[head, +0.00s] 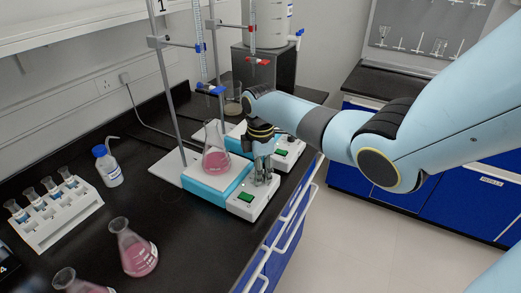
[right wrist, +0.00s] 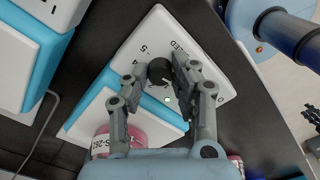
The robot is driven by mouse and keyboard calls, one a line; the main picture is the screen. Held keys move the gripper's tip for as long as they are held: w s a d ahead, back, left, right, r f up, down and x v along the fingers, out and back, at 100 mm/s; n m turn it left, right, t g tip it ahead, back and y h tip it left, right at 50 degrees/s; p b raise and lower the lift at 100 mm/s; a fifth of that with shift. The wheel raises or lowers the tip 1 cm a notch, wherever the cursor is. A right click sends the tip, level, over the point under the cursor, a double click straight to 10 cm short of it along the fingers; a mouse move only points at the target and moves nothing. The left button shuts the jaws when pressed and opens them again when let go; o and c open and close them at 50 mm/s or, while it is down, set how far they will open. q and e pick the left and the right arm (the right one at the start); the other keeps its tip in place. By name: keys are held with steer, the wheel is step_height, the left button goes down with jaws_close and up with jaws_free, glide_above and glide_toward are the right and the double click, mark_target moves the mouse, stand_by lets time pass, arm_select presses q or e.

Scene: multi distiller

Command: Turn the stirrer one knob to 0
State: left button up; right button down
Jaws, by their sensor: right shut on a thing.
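My right gripper (head: 262,175) reaches down to this panel from above. In the right wrist view its two fingers (right wrist: 158,78) stand on either side of the knob, shut on it. The knob is hidden behind the gripper in the head view. My left gripper is not in view.
A flask of pink liquid (head: 215,158) stands on the near stirrer. A second stirrer (head: 289,152) is just behind. More pink flasks (head: 138,255), a tube rack (head: 62,218) and a blue-capped bottle (head: 108,168) stand to the left. The bench edge is close on the right.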

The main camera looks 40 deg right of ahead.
steer(key=c, duration=1.1)
jaws_free()
steer(key=shift+o, duration=0.2)
steer(key=shift+r, duration=0.1)
step_height(320, 180, up, 12)
